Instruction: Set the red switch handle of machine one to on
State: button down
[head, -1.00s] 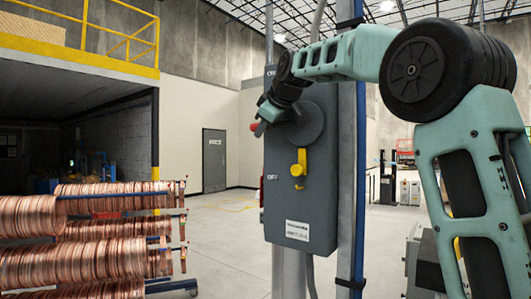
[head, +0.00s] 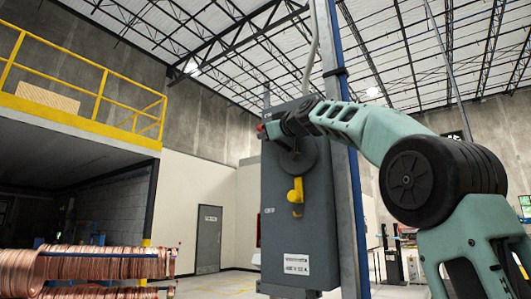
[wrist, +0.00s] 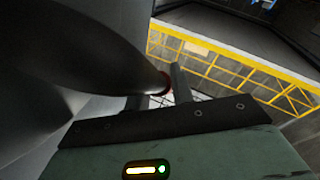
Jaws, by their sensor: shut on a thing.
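The machine's grey switch box (head: 305,225) is mounted on a post in the middle of the head view. The red tip of its switch handle (head: 261,129) sticks out at the box's upper left, near the top label. My gripper (head: 270,128) is at that handle, in front of the round hub, and hides most of the lever. In the wrist view, the dark tapered lever ends in a red tip (wrist: 163,83) between the two fingers of my gripper (wrist: 160,92). The gripper is shut on the handle.
A yellow latch (head: 295,193) sits on the box front below the hub, with a lower label to its left. A rack of copper coils (head: 100,265) stands at the lower left. A yellow-railed mezzanine (head: 80,125) is behind it.

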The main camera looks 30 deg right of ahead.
jog(key=shift+s+r+t+b, duration=0.2)
jog(key=shift+r+t+b, duration=0.1)
jog(key=shift+t+b, duration=0.15)
jog(key=c, duration=1.2)
grip_release()
jog(key=shift+s, duration=0.1)
jog(key=shift+s+f, duration=0.2)
jog(key=shift+s, duration=0.05)
jog(key=b+v, duration=0.7)
jog(key=v, duration=0.9)
jog(key=shift+s+r+b, duration=0.2)
jog(key=shift+s+b, duration=0.2)
